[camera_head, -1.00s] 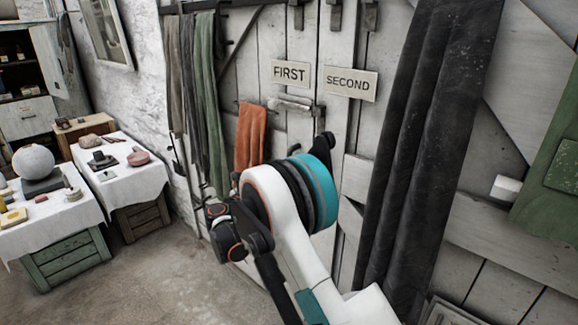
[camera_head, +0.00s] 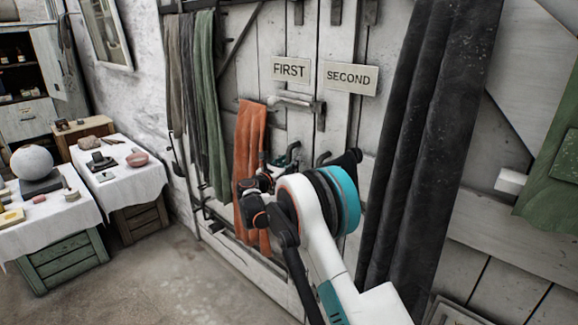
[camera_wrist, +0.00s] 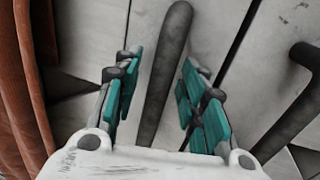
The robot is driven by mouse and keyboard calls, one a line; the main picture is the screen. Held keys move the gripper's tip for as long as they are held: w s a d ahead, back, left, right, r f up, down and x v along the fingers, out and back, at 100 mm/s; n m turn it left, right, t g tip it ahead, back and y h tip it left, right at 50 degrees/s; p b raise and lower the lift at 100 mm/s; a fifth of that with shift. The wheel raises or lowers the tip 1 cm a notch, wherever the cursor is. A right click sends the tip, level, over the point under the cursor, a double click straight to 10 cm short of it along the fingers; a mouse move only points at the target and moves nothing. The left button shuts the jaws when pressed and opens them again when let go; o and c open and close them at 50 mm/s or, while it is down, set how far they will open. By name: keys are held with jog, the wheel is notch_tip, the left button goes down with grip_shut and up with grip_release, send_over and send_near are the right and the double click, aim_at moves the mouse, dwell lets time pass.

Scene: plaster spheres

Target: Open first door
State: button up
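The pale plank first door (camera_head: 270,115) is shut, with the FIRST sign (camera_head: 289,69) on it. The SECOND sign (camera_head: 350,79) hangs to its right on the second door. In the wrist view, a dark grey bar handle (camera_wrist: 165,80) runs between the two teal-padded fingers of my gripper (camera_wrist: 160,66). The fingers are spread, with a visible gap on both sides of the bar. In the head view my gripper (camera_head: 281,161) is at the doors, below the signs, partly hidden by my arm. A second dark handle (camera_wrist: 288,100) is to the right in the wrist view.
An orange cloth (camera_head: 249,145) hangs close left of my gripper and shows in the wrist view (camera_wrist: 25,95). A latch bar (camera_head: 292,102) crosses above. A dark curtain (camera_head: 425,140) hangs at right. Cloth-covered tables (camera_head: 55,225) stand at left; floor between is clear.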

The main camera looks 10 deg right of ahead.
aim_at(309, 155)
jog(key=shift+c, duration=0.6)
grip_shut()
jog(key=w+d, duration=0.6)
jog(key=d, duration=0.3)
jog(key=shift+w+d, duration=0.15)
jog(key=shift+d, duration=0.2)
jog(key=shift+o, duration=0.6)
grip_release()
jog(key=shift+d, duration=0.15)
